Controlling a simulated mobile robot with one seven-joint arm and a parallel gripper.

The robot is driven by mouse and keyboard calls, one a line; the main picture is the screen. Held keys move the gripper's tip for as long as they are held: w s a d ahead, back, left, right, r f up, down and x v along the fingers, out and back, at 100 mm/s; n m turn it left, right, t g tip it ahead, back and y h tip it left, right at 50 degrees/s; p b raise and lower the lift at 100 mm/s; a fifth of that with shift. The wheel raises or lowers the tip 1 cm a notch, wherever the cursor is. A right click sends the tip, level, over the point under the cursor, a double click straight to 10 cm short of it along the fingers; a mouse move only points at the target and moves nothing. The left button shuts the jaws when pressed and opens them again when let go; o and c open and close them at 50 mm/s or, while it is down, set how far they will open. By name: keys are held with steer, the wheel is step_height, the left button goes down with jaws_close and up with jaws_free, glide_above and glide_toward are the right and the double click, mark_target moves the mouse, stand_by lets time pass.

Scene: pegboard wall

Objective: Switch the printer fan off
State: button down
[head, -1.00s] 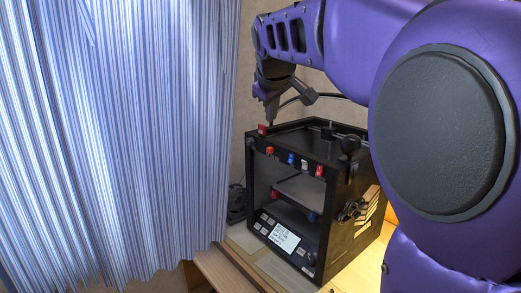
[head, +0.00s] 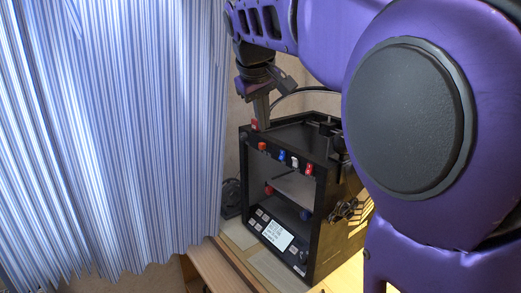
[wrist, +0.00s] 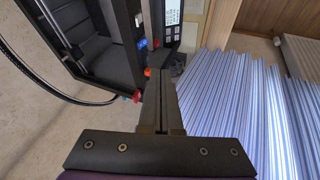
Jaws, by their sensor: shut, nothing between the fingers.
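The printer is a black open-front box (head: 317,197) standing on a wooden surface. Along its top front edge sit small coloured parts: a red one (head: 254,125) at the left corner, then orange (head: 262,146), blue (head: 282,155), white (head: 295,162) and another red (head: 309,169). I cannot tell which one is the fan switch. My gripper (head: 264,127) is shut and empty, pointing down at the left front corner, just right of the corner red part. In the wrist view, its fingers (wrist: 158,75) end close to the orange part (wrist: 147,71); contact is unclear.
A blue-white striped curtain (head: 110,130) hangs left of the printer. A control panel with a lit screen (head: 278,235) is at the printer's lower front. A dark cable (wrist: 60,95) loops beside the printer. My purple arm covers the right side of the head view.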

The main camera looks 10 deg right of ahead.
steer(key=b, duration=0.1)
glide_toward(282, 155)
step_height(282, 155, down, 5)
steer(key=a, duration=0.3)
steer(key=shift+w+d+f, duration=0.3)
steer(key=shift+w+d, duration=0.35)
steer(key=shift+d, duration=0.15)
steer(key=shift+w+d+f, duration=0.3)
steer(key=shift+w+d, duration=0.4)
steer(key=shift+d, duration=0.1)
